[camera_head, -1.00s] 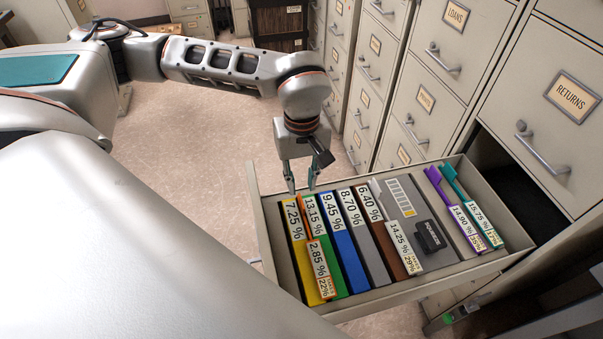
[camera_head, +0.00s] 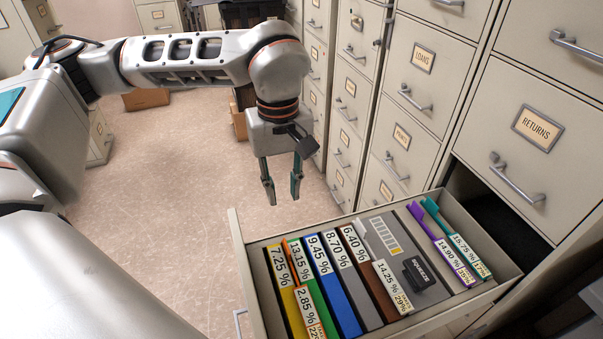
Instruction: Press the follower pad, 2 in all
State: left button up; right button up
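A grey plate (camera_head: 427,290) stands in the open drawer (camera_head: 242,262), among the files. It carries a black block (camera_head: 415,273) lettered "SQUEEZE" and a pale striped scale (camera_head: 383,235). No part is labelled as the follower pad; the black block may be it. My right gripper is not in view.
Yellow, green, blue, grey and brown files with percentage labels fill the drawer's left part. Purple (camera_head: 440,248) and teal (camera_head: 455,240) files stand at its right. Filing cabinets (camera_head: 410,100) rise behind and right. The floor (camera_head: 170,200) left of the drawer is clear.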

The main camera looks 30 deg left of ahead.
aim_at(422, 278)
jog(key=k, duration=1)
